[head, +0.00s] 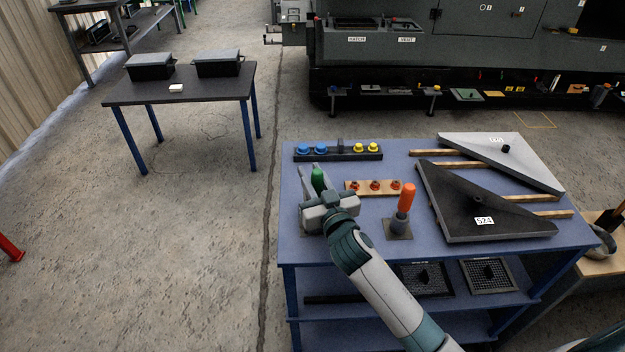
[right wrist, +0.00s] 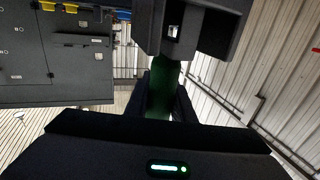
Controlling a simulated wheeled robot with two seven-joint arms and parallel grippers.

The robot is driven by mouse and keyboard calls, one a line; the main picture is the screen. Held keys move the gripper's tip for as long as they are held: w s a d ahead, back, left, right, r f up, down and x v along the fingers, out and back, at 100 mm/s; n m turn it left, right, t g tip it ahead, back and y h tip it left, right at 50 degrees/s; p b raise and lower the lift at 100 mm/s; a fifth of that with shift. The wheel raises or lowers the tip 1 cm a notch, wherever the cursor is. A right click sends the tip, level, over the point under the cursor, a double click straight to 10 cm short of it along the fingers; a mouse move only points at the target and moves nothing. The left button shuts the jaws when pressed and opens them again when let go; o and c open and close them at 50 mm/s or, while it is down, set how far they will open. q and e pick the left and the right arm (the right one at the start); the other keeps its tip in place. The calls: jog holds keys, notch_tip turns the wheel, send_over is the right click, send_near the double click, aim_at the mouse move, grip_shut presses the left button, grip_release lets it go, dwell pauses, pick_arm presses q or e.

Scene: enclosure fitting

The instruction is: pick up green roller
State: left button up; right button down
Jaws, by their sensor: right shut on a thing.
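The green roller (head: 318,180) stands upright over the left part of the blue table in the head view. My right gripper (head: 314,182) is shut on it, with a finger at its side. In the right wrist view the green roller (right wrist: 165,88) shows dark green between the fingers (right wrist: 165,100) of my right gripper. The lower part of the roller is hidden behind the gripper in the head view. I cannot tell whether it is clear of the table. My left gripper is not in view.
The blue table (head: 345,225) also bears a rack with blue and yellow knobs (head: 338,151), a wooden strip with red-orange knobs (head: 374,187), an orange-handled tool in a holder (head: 405,200) and two triangular panels (head: 480,200). A dark table (head: 185,95) stands far left.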

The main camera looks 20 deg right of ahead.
notch_tip(320, 180, up, 10)
jog(key=b, duration=0.1)
jog(key=shift+f, duration=0.25)
dwell(0.4)
jog(key=s+f, duration=0.2)
jog(key=s, duration=1)
jog(key=shift+s+f+h, duration=0.15)
jog(key=shift+f+h, duration=0.15)
jog(key=shift+f, duration=0.1)
jog(key=shift+a, duration=0.15)
